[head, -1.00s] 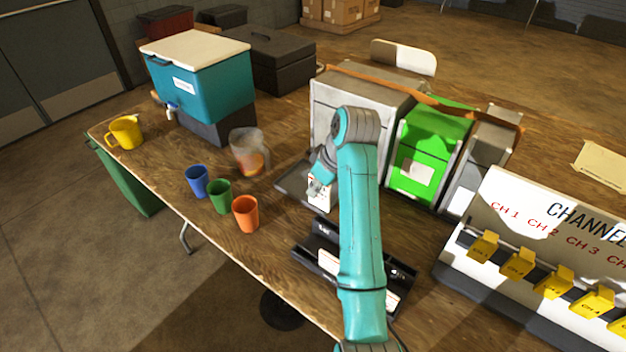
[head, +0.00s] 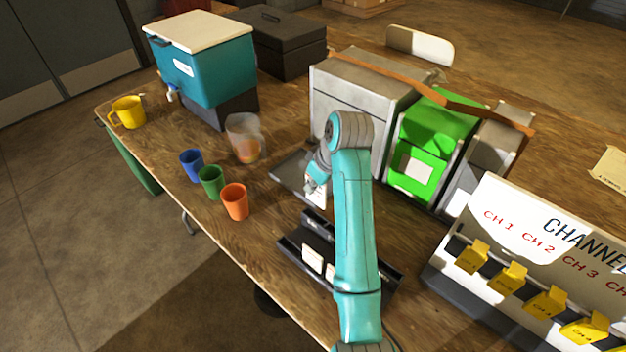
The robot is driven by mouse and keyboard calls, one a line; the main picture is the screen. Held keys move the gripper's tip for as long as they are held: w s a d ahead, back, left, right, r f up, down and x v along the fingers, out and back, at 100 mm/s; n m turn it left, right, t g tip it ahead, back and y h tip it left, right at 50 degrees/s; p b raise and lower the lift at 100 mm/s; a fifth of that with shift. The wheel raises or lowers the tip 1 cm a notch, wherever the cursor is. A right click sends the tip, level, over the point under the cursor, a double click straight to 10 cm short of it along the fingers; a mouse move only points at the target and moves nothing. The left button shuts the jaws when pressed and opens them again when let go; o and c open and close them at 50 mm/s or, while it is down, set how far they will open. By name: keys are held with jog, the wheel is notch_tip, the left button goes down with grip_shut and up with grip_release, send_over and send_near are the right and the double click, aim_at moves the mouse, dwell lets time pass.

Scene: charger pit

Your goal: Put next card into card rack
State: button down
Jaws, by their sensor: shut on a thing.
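My gripper (head: 314,188) is shut on a small white card (head: 319,201) in the head view, and holds it in front of the grey cabinet, over the right end of a dark flat tray. The fingers are small here and partly covered by my own arm. A black card rack (head: 291,249) lies nearer, at the table's front edge, below the gripper in the picture. White cards (head: 312,258) stand in its left part. My arm hides the rack's middle.
The dark tray (head: 283,173) lies by the grey cabinet (head: 345,105). Blue, green and orange cups (head: 235,202) and a clear pitcher (head: 246,138) stand left. A green box (head: 420,160) and the channel board (head: 540,250) with yellow tags stand right. Bare table lies between the cups and the rack.

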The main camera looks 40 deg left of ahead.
aim_at(326, 187)
jog(key=shift+f, duration=3.75)
jog(key=c, duration=1.2)
grip_release()
jog(key=v, duration=1.1)
jog(key=shift+w+d+r, duration=0.1)
jog(key=shift+r, duration=0.05)
jog(key=shift+d+r, duration=0.1)
jog(key=shift+r, duration=0.15)
